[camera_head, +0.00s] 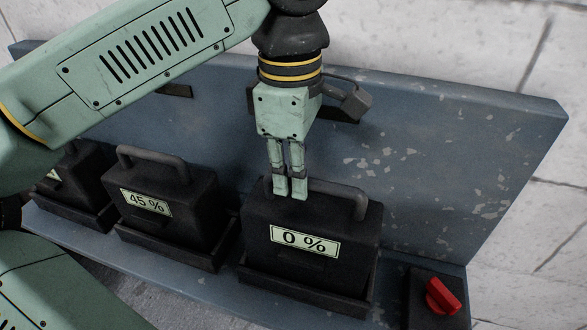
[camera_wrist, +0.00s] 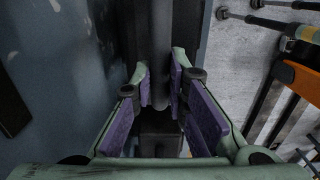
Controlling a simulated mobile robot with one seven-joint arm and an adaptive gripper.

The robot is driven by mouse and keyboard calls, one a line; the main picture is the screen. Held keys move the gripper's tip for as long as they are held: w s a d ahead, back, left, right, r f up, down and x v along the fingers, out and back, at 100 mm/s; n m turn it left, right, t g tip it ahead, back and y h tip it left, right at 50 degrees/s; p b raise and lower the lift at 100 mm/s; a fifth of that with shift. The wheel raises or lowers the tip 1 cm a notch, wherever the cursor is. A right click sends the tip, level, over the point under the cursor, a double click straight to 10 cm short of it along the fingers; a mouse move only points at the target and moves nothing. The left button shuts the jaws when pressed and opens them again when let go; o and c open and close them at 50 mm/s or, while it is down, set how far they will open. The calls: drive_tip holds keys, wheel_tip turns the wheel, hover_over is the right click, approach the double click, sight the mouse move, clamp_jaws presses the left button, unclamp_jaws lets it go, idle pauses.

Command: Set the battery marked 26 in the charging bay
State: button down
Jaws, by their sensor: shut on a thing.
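My gripper (camera_head: 291,188) points down at the right battery and is shut on its handle (camera_head: 335,190). This black battery (camera_head: 312,265) has a label reading "0 %" and sits upright in a dark tray on the blue bench. In the wrist view the dark handle (camera_wrist: 162,60) runs between the purple finger pads (camera_wrist: 160,95). A second black battery (camera_head: 165,215), labelled "45 %", stands to the left. A third battery (camera_head: 75,185) is at the far left, its label mostly hidden by my arm. I see no label reading 26.
A red rotary switch (camera_head: 442,296) on a dark box is at the bench's right end. The blue back panel (camera_head: 430,160) rises close behind the batteries. In the wrist view, an orange object (camera_wrist: 300,80) and dark bars lie at the right.

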drive_tip(key=shift+f+b, duration=0.55)
drive_tip(key=shift+f, duration=0.1)
drive_tip(key=c, duration=1.8)
unclamp_jaws()
drive_tip(key=o, duration=0.3)
wheel_tip(320, 180, up, 8)
drive_tip(key=shift+f, duration=0.25)
